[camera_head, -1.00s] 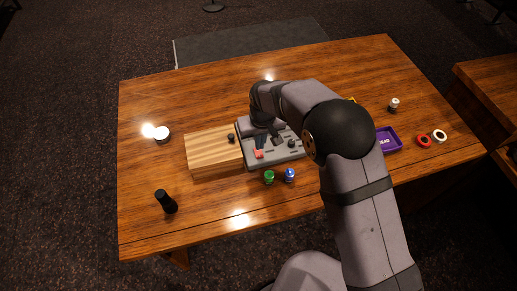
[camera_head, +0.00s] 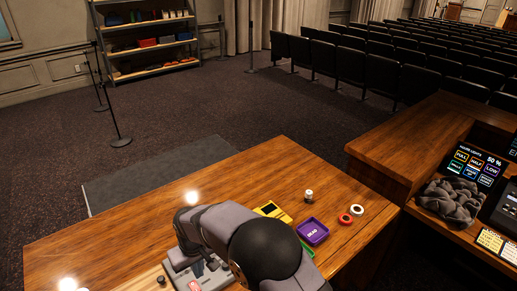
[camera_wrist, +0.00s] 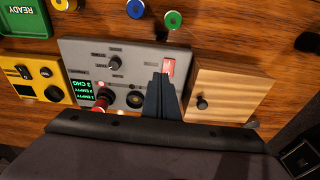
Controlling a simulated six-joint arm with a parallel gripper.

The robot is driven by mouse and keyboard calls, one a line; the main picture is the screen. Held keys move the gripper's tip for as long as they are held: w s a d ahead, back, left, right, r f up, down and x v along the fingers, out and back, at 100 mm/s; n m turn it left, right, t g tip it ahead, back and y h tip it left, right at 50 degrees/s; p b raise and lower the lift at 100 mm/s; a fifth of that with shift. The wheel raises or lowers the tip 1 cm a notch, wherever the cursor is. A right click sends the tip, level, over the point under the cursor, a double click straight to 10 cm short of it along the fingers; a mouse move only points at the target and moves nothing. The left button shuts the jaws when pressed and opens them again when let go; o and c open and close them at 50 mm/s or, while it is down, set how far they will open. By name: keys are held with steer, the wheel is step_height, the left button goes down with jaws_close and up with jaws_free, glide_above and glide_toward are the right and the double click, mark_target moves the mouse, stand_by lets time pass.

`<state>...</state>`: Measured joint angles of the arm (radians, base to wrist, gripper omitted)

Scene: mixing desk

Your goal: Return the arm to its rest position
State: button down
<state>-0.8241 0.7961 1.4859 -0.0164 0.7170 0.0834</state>
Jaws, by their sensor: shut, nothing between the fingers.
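In the wrist view my gripper (camera_wrist: 159,80) is shut and empty. Its dark fingers reach over the grey mixing panel (camera_wrist: 85,53), close to a red switch (camera_wrist: 168,68); I cannot tell whether they touch the panel. The panel also bears a black knob (camera_wrist: 114,63), a red-topped control (camera_wrist: 101,105) and a small screen with green text (camera_wrist: 82,91).
A wooden box (camera_wrist: 232,95) adjoins the panel. A yellow device (camera_wrist: 32,75), a green READY tray (camera_wrist: 25,14), and blue (camera_wrist: 135,8) and green (camera_wrist: 173,19) pieces lie nearby. The purple DEAD tray (camera_head: 312,232) is right of my arm. The table's far part (camera_head: 250,170) is clear.

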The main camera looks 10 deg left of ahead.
steer(key=d+r+m, duration=0.2)
steer(key=d+r, duration=0.2)
steer(key=d, duration=0.8)
steer(key=d+r+m, duration=0.2)
steer(key=d+r, duration=0.1)
steer(key=d, duration=0.8)
steer(key=s+d+r+m+g+h, duration=0.1)
steer(key=s+d+m, duration=0.3)
steer(key=s+d, duration=1)
steer(key=shift+d+m, duration=0.3)
steer(key=shift+d, duration=0.45)
